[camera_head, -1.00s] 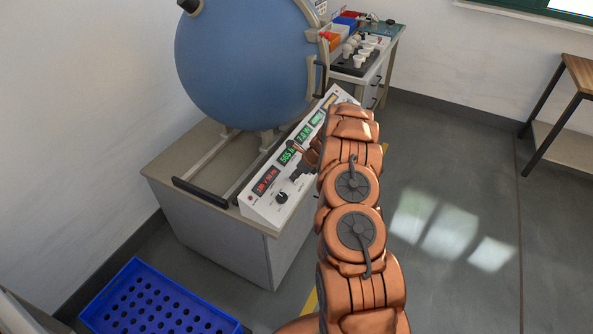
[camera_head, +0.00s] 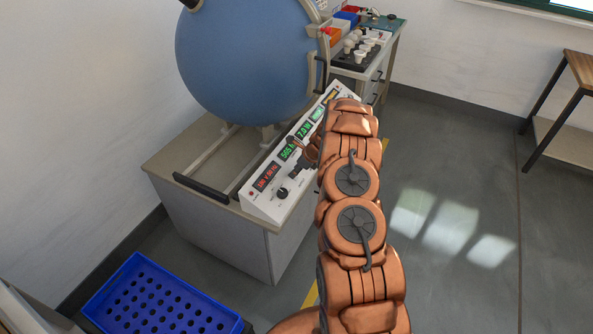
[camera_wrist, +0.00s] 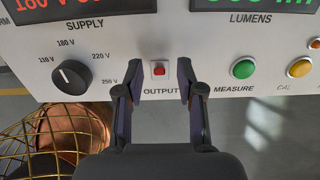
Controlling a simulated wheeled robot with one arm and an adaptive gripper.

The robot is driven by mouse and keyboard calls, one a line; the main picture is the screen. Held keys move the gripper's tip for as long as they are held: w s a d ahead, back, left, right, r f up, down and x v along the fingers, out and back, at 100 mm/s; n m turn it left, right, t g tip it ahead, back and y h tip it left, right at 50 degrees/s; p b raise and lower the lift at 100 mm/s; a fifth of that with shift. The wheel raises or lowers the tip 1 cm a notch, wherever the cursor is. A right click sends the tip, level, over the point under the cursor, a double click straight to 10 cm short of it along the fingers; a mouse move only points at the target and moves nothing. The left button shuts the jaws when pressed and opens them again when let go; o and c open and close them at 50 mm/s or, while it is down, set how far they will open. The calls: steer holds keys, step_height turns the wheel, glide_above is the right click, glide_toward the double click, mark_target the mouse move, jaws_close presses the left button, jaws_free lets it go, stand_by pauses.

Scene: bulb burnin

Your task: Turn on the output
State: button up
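The white control panel (camera_head: 262,205) sits on the bench in front of the blue sphere. The small red output switch (camera_wrist: 158,70) in a pale frame is above the word OUTPUT. My gripper (camera_wrist: 159,75) is open, its dark fingers either side of the switch, with nothing between them but the switch in view. I cannot tell whether the fingers touch the panel. In the head view my gripper (camera_head: 298,168) is at the panel, partly hidden by my arm.
A black supply knob (camera_wrist: 72,76) is left of the switch. A green measure button (camera_wrist: 243,67) and a yellow button (camera_wrist: 299,68) are to the right. A blue crate (camera_head: 135,262) with holes is at lower left. Open floor (camera_head: 450,270) lies right.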

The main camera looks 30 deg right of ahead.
steer(key=v, duration=1.2)
stand_by(0.6)
steer(key=s+a+r+n+g+y, duration=0.1)
steer(key=s+a+r+n+g, duration=0.15)
steer(key=a+r+n, duration=0.8)
steer(key=s+a+r+n+g, duration=0.1)
steer(key=s+a+r+n, duration=0.25)
steer(key=s+a, duration=0.35)
steer(key=s+a+r+n, duration=0.2)
steer(key=s+a+r, duration=0.25)
steer(key=a, duration=0.45)
steer(key=s+a+r+n+g+h, duration=0.1)
steer(key=s+n, duration=0.3)
steer(key=s, duration=0.6)
steer(key=s+a+r+n+g+h, duration=0.1)
steer(key=s+r+n, duration=0.2)
steer(key=s, duration=0.7)
steer(key=s+a+r+n+g+h, duration=0.1)
steer(key=s+n+h, duration=0.1)
steer(key=s+n, duration=0.4)
steer(key=s, duration=0.5)
steer(key=shift+a+r+n, duration=0.3)
steer(key=shift+r+n, duration=0.1)
